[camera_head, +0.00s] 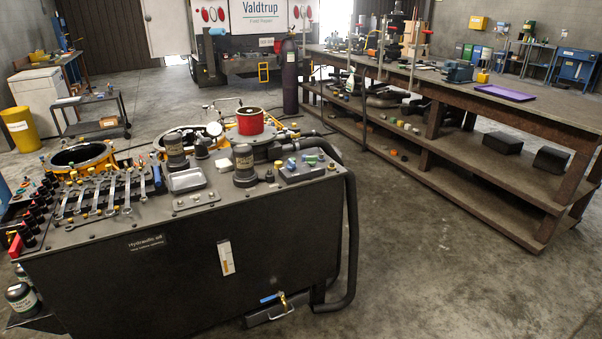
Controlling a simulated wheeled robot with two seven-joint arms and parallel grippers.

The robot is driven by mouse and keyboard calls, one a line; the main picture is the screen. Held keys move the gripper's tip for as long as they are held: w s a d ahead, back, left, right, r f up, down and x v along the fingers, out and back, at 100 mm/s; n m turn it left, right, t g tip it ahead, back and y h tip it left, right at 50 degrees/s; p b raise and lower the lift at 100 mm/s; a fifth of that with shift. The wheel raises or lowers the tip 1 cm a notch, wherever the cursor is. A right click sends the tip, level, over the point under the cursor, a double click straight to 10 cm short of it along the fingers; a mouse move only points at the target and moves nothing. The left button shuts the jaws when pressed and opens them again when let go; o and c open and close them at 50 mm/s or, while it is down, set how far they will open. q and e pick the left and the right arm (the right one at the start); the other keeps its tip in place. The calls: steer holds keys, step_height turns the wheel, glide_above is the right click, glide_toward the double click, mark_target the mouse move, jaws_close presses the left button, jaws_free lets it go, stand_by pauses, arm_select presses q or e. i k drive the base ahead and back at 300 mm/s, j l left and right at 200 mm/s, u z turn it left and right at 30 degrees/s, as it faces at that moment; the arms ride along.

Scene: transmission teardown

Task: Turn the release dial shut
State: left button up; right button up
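I cannot pick out a release dial for certain. A dark hydraulic oil tank cart (187,260) stands in the front left, with dark cylindrical caps (244,163) and a block of small blue and green knobs (305,165) on top. A drain valve with a blue lever (269,298) sits low on its front. A red cylinder (250,121) stands behind the top among yellow and metal fittings. Neither gripper shows in this view.
Several wrenches (126,194) lie on the cart top. A thick black hose (351,240) bends down its right side. A long workbench (490,104) with a lower shelf runs along the right. A yellow bin (22,130) stands far left. The floor between cart and bench is clear.

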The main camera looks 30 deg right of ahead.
mark_target(311, 160)
steer(key=i+l+z, duration=0.1)
steer(key=i+z, duration=0.35)
steer(key=i, duration=0.85)
